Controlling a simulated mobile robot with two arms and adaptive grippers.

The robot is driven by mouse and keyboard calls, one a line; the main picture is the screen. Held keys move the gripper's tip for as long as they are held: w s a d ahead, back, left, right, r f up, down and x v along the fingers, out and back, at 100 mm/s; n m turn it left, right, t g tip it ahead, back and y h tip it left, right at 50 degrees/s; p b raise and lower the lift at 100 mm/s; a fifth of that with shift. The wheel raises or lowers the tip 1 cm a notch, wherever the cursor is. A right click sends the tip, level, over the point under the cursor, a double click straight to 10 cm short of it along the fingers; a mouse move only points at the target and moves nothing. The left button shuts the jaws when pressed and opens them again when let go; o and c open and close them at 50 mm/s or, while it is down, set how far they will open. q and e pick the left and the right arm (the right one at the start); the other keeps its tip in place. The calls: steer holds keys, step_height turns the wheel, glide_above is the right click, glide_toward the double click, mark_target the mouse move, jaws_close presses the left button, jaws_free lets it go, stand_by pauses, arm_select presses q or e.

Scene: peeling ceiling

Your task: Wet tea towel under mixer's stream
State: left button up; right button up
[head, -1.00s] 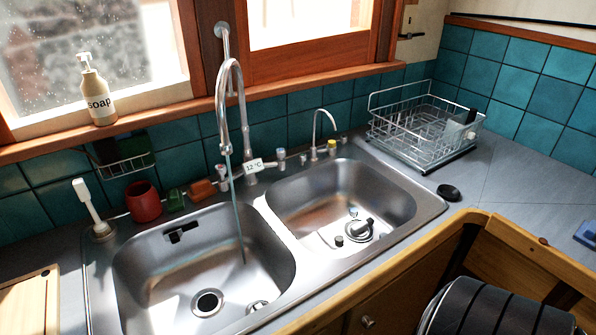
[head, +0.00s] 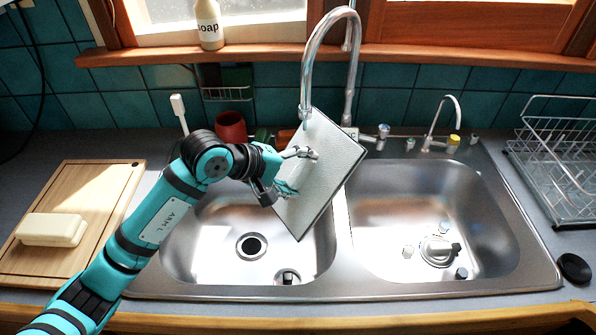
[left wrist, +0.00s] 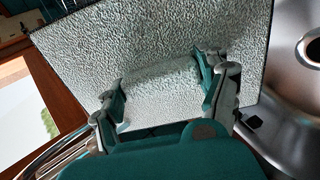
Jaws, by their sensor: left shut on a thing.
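The tea towel (head: 325,185) is a pale grey, textured, flat sheet with a dark edge, tilted over the left basin. My left gripper (head: 296,171) is shut on it. In the left wrist view the towel (left wrist: 140,40) bulges in a fold between the two fingers of the left gripper (left wrist: 165,92). The mixer (head: 341,50) is a tall chrome swan-neck; its spout mouth sits just above the towel's upper corner. I cannot make out the stream clearly now, nor whether the cloth is wet. My right gripper is not in view.
The left basin (head: 215,262) and right basin (head: 385,258) are empty of dishes. A cutting board (head: 110,185) with a pale block (head: 52,229) lies left. A red cup (head: 231,127) stands behind the sink, a soap bottle (head: 208,22) on the sill, a wire rack (head: 560,150) at right.

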arm_select(q)
steer(key=w, duration=0.6)
steer(key=shift+w+a, duration=0.15)
steer(key=shift+w, duration=0.65)
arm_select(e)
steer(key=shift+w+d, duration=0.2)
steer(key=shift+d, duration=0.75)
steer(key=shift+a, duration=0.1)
arm_select(q)
steer(key=shift+s, duration=0.35)
steer(key=s, duration=0.5)
steer(key=s+r, duration=0.1)
steer(key=s, duration=0.1)
steer(key=shift+s+d+p, duration=0.25)
steer(key=shift+d+p, duration=0.05)
steer(key=shift+p, duration=0.1)
steer(key=shift+s, duration=0.25)
steer(key=shift+w+d, duration=0.1)
steer(key=shift+w, duration=0.05)
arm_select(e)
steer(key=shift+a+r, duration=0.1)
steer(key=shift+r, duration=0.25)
